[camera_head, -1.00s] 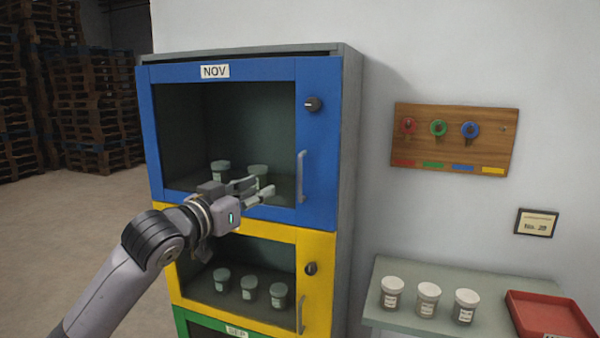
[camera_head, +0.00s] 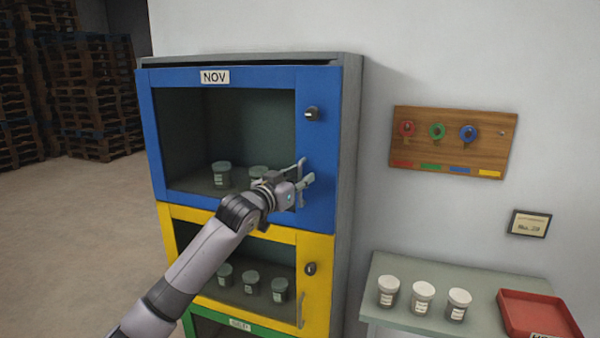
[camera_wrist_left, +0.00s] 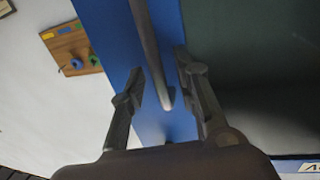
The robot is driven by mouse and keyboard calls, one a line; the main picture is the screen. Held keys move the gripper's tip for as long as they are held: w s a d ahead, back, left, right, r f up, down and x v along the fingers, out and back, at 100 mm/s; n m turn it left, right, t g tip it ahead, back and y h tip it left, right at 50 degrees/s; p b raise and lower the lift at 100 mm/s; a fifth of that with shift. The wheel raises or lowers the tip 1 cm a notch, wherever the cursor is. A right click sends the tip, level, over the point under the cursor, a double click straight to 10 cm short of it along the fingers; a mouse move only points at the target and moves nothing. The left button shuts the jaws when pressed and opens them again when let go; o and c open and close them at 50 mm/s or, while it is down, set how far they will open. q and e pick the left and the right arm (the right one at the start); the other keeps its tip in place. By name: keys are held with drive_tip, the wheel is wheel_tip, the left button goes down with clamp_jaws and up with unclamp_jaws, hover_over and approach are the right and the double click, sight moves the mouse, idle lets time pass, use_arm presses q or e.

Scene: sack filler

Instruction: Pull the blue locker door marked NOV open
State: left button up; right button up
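The blue locker door (camera_head: 322,150) bears a NOV label (camera_head: 215,77) and a window, and looks shut. Its grey vertical handle (camera_wrist_left: 150,45) shows clearly in the left wrist view and is partly covered by my gripper in the head view. My left gripper (camera_head: 306,171) is at the handle. In the left wrist view its two fingers (camera_wrist_left: 157,88) are spread, one on each side of the bar, with gaps visible. A knob-like lock (camera_head: 312,114) sits above the handle. My right gripper is not in view.
A yellow door (camera_head: 318,285) and a green one are below. To the right are a wooden key board (camera_head: 450,142) with colored rings, a grey shelf (camera_head: 400,268) with three white-lidded jars, and a red tray (camera_head: 540,315). Pallets (camera_head: 95,95) stand far left.

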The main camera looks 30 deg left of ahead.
use_arm(q)
drive_tip(key=shift+w, duration=0.2)
drive_tip(key=shift+c, duration=0.5)
clamp_jaws()
idle(0.3)
